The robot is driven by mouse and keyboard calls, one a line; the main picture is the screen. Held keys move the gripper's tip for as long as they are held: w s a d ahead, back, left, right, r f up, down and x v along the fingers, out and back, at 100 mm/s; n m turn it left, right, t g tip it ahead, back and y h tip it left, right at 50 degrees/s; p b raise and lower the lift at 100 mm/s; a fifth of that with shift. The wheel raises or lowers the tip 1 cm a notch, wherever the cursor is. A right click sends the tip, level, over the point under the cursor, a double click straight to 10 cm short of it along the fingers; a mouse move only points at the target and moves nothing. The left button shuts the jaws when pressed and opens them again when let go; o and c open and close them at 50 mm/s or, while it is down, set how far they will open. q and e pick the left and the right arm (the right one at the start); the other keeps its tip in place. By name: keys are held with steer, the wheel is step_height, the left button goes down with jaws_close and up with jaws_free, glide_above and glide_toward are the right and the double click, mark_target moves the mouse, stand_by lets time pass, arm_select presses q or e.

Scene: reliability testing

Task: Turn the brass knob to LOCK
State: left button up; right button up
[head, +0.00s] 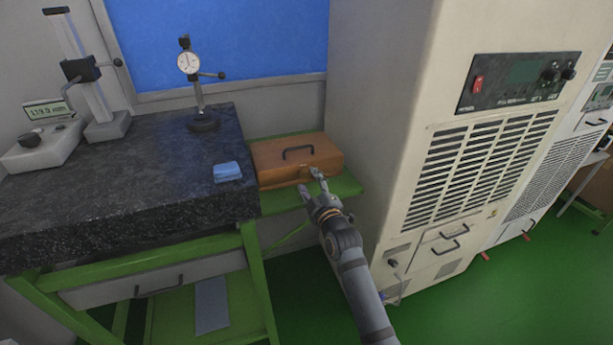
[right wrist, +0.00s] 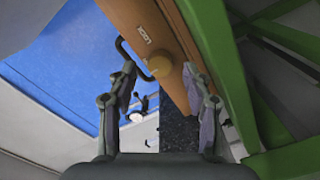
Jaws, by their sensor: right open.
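A brown wooden box (head: 270,163) with a dark handle on top sits on a green shelf beside the granite table. Its brass knob (right wrist: 159,65) is on its front face, near a LOCK label (right wrist: 145,36) in the right wrist view. I cannot tell which way the knob is turned. My right gripper (head: 310,181) is open at the box's front. In the right wrist view its fingers (right wrist: 162,98) are spread, with the knob just beyond and between the tips. No contact shows. My left gripper is out of view.
The granite table (head: 110,190) at left holds a blue block (head: 227,171), a dial gauge stand (head: 203,122) and a height gauge (head: 105,127). A tall cream cabinet (head: 385,120) stands close to the right of the box. The green frame's edge (head: 325,192) runs in front of the box.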

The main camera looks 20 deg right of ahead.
mark_target(305, 174)
steer(key=shift+w, duration=1.45)
jaws_close()
